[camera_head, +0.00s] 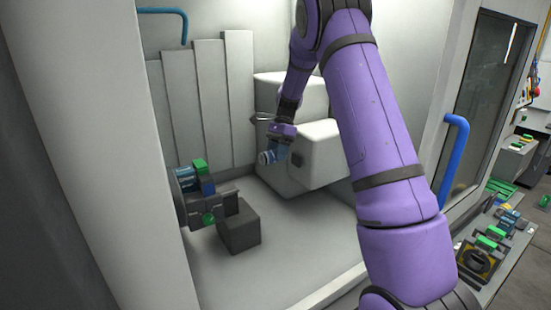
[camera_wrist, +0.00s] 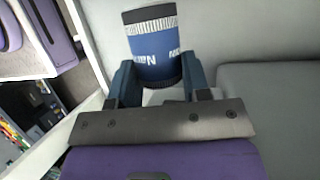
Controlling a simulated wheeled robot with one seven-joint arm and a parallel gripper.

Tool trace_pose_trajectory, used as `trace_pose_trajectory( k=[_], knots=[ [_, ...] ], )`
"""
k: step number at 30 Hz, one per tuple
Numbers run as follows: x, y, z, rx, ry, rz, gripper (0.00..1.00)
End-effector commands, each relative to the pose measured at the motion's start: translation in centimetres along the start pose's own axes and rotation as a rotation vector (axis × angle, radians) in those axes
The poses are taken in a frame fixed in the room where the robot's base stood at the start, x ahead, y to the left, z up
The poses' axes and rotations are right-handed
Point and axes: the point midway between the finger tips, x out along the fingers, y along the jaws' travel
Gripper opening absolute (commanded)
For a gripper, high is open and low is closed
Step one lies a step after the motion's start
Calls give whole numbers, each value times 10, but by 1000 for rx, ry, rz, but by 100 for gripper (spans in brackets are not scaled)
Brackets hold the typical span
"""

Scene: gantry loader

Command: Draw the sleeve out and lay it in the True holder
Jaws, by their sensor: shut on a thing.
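My gripper (camera_head: 276,142) is shut on the sleeve (camera_head: 266,157), a small blue cylinder with silvery bands, inside the machine. In the wrist view the sleeve (camera_wrist: 153,50) has a dark end and white lettering and sits between the two dark blue fingers (camera_wrist: 155,85). In the head view it hangs in open air before the pale block housing, apart from the chuck (camera_head: 188,180) at left. Holders (camera_head: 480,262) with green parts stand on a bench outside at lower right; I cannot read a True label on any of them.
A grey fixture (camera_head: 238,225) with green and blue parts stands at the left inside the machine. The pale housing (camera_head: 315,152) is close behind the gripper. A blue door handle (camera_head: 454,150) and the door edge lie between the machine and the bench.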

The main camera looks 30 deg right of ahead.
Motion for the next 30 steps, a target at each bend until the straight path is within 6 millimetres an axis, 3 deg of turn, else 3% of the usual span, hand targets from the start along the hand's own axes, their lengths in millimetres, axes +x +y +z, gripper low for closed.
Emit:
trace_pose_trajectory(
  k=[16, 30],
  knots=[
    [-35, 7, 4, 0, 1, -2, 13],
    [-34, 6, 5, -17, 4, 7, 13]
  ],
)
